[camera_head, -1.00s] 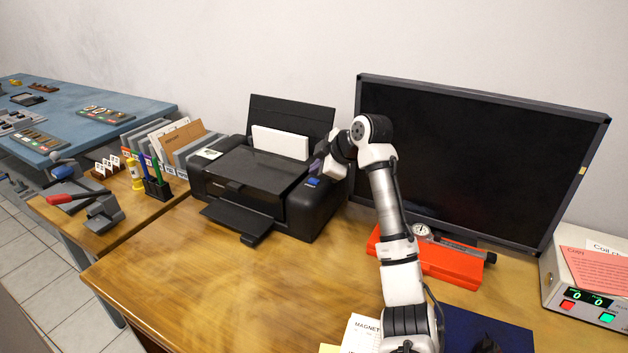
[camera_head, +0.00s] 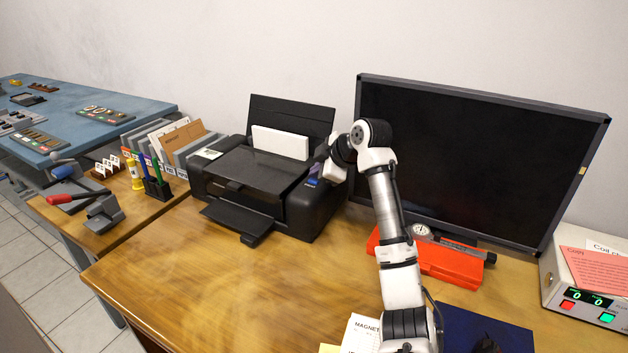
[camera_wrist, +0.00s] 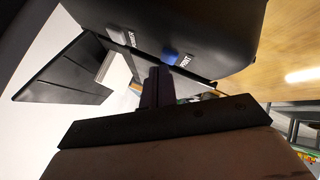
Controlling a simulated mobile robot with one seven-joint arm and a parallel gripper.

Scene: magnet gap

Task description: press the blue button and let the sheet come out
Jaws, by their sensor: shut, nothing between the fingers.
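The black printer (camera_head: 255,180) stands on the wooden desk with white paper (camera_head: 280,142) upright in its rear feeder. Its front output tray (camera_head: 236,219) is folded out and bare. The blue button (camera_head: 312,182) is on the printer's right top edge. In the wrist view the blue button (camera_wrist: 170,54) has a PRINT label beside it. My gripper (camera_head: 316,170) is shut and empty, pointing down just above the button. In the wrist view its fingertips (camera_wrist: 157,72) are close to the button; I cannot tell whether they touch it.
A large dark monitor (camera_head: 470,165) stands right of the printer, close behind my arm. An orange case (camera_head: 432,262) lies before it. A pen holder (camera_head: 157,187) and file rack (camera_head: 180,148) are to the left. The desk (camera_head: 190,270) before the printer is clear.

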